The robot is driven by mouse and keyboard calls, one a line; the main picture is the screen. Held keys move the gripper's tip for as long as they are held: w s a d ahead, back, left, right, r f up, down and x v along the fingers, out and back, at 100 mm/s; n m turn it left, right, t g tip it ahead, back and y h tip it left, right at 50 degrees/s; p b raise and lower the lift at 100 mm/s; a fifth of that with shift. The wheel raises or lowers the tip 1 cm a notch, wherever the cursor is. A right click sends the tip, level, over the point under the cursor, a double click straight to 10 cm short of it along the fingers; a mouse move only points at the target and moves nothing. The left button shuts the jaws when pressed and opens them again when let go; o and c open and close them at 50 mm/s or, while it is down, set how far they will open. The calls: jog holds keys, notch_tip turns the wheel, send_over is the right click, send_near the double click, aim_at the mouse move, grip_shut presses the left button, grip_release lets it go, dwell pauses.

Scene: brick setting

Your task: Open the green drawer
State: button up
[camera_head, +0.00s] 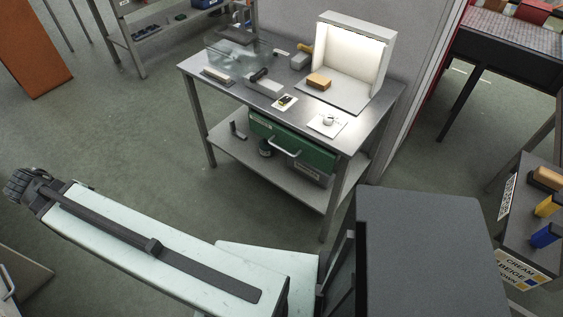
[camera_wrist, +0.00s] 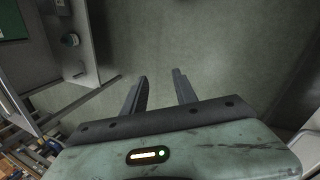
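The green drawer (camera_head: 312,154) hangs beneath the top of the metal workbench in the head view. It has a green front and a pale bar handle (camera_head: 285,151). It looks shut. In the wrist view my gripper (camera_wrist: 160,76) has its two dark fingers apart, with only floor between them, so it is open and empty. A green patch at the upper left of the wrist view may be part of the drawer; I cannot tell. My gripper is not clearly visible in the head view, and it touches nothing that I can see.
The workbench (camera_head: 236,87) carries a lit white booth (camera_head: 343,61), an orange-brown block (camera_head: 319,81) and small items. A dark jar (camera_head: 265,149) stands on its lower shelf (camera_head: 226,140). A cart (camera_head: 530,223) with coloured blocks stands at right. Open floor (camera_head: 130,130) lies left of the bench.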

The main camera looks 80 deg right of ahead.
jog(key=s+d+f+m+g+h+b, duration=0.2)
jog(key=s+d+f+b, duration=0.2)
jog(key=d+f, duration=0.5)
jog(key=m+g+b, duration=0.9)
jog(key=g+b, duration=0.3)
jog(key=b, duration=1)
send_near(281, 148)
jog(key=s+d+f, duration=0.1)
jog(key=s, duration=0.1)
jog(key=shift+y, duration=0.3)
jog(key=x, duration=0.7)
jog(key=shift+s+b, duration=0.35)
jog(key=shift+s, duration=0.05)
grip_shut()
